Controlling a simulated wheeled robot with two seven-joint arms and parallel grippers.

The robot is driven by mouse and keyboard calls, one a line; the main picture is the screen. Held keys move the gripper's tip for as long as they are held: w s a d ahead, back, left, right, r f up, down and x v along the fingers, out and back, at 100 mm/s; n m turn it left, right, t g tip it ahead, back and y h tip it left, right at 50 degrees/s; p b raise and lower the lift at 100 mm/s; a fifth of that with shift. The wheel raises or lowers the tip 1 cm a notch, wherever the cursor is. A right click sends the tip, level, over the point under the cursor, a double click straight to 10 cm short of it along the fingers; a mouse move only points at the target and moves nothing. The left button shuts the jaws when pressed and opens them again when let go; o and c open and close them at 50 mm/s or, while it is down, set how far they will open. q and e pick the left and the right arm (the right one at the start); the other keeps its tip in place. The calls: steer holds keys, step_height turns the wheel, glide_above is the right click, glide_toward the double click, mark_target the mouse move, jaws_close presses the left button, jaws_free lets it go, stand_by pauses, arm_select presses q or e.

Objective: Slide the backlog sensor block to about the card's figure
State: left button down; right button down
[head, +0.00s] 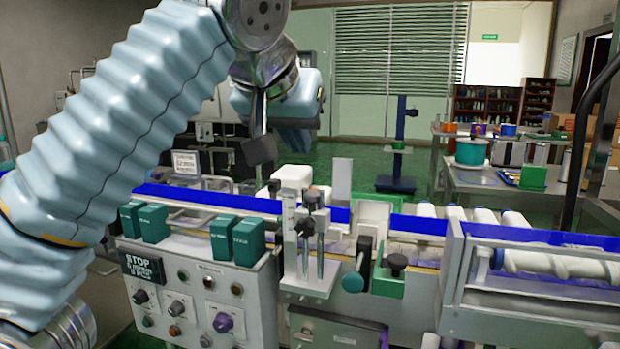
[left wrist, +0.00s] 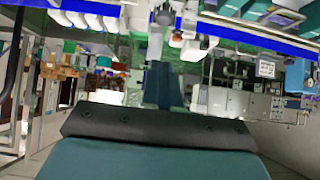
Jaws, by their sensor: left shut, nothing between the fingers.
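My left gripper (head: 259,152) hangs above the blue conveyor belt (head: 235,204), its dark fingertips shut and empty. It appears apart from everything below it. A green block with a black knob (head: 390,278) sits at the conveyor's front edge, right of centre; it may be the sensor block, but I cannot be sure. A black block with a teal round knob (head: 358,272) is just left of it. A small framed card (head: 186,163) stands behind the belt at left; its text is too small to read. My right gripper is not in view.
A white metal post assembly (head: 308,240) rises at the conveyor's front below my gripper. Green boxes (head: 235,238) line the front left, over a control panel (head: 205,295) with knobs. White bottles (head: 485,216) lie at right, near a metal-sided tray (head: 540,262).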

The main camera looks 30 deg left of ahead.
mark_target(313, 192)
arm_select(q)
steer(key=b+x, duration=0.1)
steer(key=x, duration=0.5)
steer(key=shift+s, duration=0.15)
step_height(313, 192, down, 3)
steer(key=shift+r+b, duration=0.2)
steer(key=shift+b, duration=0.35)
steer(key=shift+f, duration=0.6)
